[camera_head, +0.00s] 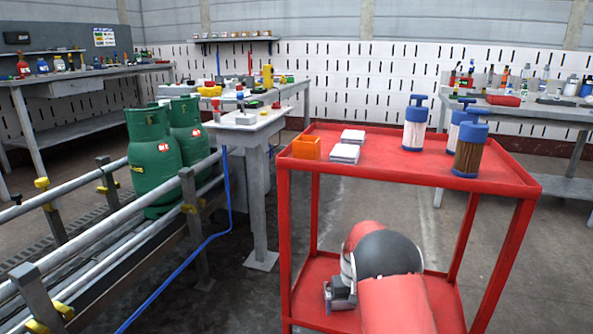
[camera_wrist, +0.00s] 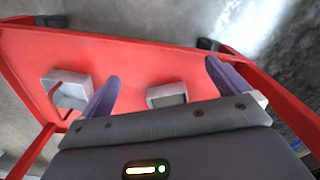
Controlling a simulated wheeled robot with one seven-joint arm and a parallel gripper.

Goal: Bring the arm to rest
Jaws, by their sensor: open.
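My arm shows in the head view as red and black links in front of the red cart's lower level. The end of the arm, with a grey metal part, is low at the lower shelf's height, and its fingers cannot be made out there. Two light grey box-like things, a left one (camera_wrist: 67,90) and a middle one (camera_wrist: 168,95), lie beyond the fingers.
The red cart (camera_head: 400,172) carries an orange box (camera_head: 306,148), white packs (camera_head: 345,153) and several blue-capped containers (camera_head: 470,152). Two green gas cylinders (camera_head: 153,165) stand on the conveyor (camera_head: 100,232) at left. Cluttered workbenches line the back. Open floor (camera_head: 540,270) lies right of the cart.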

